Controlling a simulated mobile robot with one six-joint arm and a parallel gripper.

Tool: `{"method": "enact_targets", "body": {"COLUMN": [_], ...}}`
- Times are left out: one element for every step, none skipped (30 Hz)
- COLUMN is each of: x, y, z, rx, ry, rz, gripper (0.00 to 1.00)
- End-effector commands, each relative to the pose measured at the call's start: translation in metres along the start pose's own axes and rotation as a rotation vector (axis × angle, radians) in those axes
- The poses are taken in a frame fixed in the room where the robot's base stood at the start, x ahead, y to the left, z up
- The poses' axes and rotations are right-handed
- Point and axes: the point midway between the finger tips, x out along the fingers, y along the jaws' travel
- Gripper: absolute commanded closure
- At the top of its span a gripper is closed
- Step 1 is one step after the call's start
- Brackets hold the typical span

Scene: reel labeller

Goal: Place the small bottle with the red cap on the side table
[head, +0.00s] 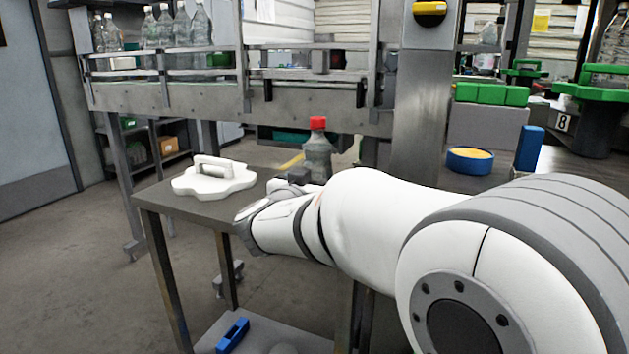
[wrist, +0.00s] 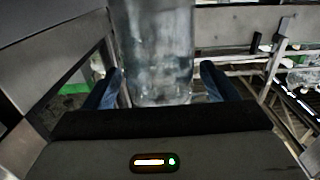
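The small bottle with the red cap (head: 318,158) is clear and stands upright above the far right part of the side table (head: 186,209) in the head view. Its lower end is hidden behind my wrist and arm. In the wrist view the clear bottle body (wrist: 157,50) is between the two blue fingers of my gripper (wrist: 161,78).
A white lobed plate with a handle (head: 212,178) lies on the left of the side table. Behind runs a metal conveyor (head: 140,95) with several clear bottles. On the right are green blocks (head: 492,94) and a blue round container (head: 470,160).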

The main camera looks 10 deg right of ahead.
Motion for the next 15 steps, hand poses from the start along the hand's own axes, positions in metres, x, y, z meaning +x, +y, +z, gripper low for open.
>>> {"method": "enact_targets", "body": {"x": [0.0, 0.0, 0.0, 0.0, 0.0, 0.0, 0.0, 0.0, 0.0, 0.0, 0.0, -0.007, -0.013, -0.019, -0.028], "y": [0.0, 0.0, 0.0, 0.0, 0.0, 0.0, 0.0, 0.0, -0.001, -0.001, -0.001, -0.002, -0.002, -0.002, -0.002], "z": [0.0, 0.0, 0.0, 0.0, 0.0, 0.0, -0.001, -0.002, -0.003, -0.004, -0.006, -0.004, -0.004, -0.004, -0.004], "rx": [0.0, 0.0, 0.0, 0.0, 0.0, 0.0, 0.0, 0.0, 0.0, 0.0, 0.0, 0.001, 0.001, 0.001, 0.001], "ry": [0.0, 0.0, 0.0, 0.0, 0.0, 0.0, 0.0, 0.0, 0.0, 0.0, 0.0, 0.001, 0.001, 0.001, 0.001], "rz": [0.0, 0.0, 0.0, -0.001, -0.001, -0.001, -0.001, -0.001, -0.001, -0.001, -0.001, -0.004, -0.005, -0.006, -0.007], "gripper": [0.2, 0.2, 0.2, 0.2, 0.2, 0.2, 0.2, 0.2, 0.2, 0.2, 0.2, 0.2, 0.2, 0.2, 0.2]}}
